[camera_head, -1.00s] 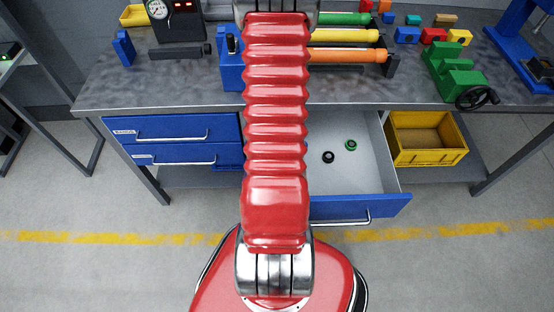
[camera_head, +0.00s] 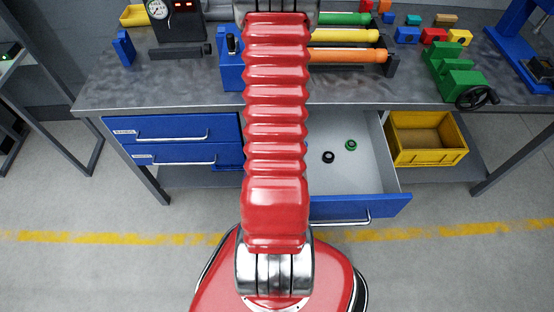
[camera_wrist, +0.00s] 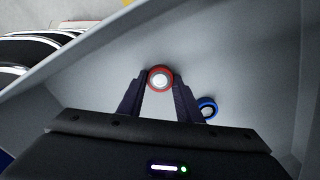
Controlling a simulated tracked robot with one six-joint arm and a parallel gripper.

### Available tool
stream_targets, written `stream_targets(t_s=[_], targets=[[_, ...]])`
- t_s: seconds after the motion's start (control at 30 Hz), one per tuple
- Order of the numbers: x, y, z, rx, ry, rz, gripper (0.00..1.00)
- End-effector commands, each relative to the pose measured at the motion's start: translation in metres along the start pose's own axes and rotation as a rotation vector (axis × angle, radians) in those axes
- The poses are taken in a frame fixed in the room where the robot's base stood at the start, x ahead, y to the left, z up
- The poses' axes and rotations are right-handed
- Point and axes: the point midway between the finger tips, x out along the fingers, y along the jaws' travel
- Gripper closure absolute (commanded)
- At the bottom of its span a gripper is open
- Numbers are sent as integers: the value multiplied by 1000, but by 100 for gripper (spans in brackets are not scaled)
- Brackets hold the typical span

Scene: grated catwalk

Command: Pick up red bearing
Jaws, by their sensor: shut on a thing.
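The red bearing (camera_wrist: 160,68) is a small red ring with a bright centre, seen in the wrist view between the fingertips of my gripper (camera_wrist: 160,82). The two dark fingers touch it from both sides and are shut on it. I cannot tell whether it is clear of the drawer floor. In the head view my red arm hides the gripper and the red bearing. The open drawer (camera_head: 370,170) shows to the right of my arm.
A blue bearing (camera_wrist: 207,107) lies close to the right finger. A black bearing (camera_head: 328,157) and a green bearing (camera_head: 351,145) lie in the drawer. The drawer walls stand around the gripper. A yellow bin (camera_head: 430,158) is right of the drawer, and the workbench (camera_head: 200,92) is above.

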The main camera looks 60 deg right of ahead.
Motion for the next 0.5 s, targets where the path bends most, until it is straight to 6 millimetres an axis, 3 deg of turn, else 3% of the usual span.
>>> stream_targets(t_s=[0.27,0.5], targets=[[-1,0,0,0,0,0,92],[-13,-1,0,0,-1,-2,92]])
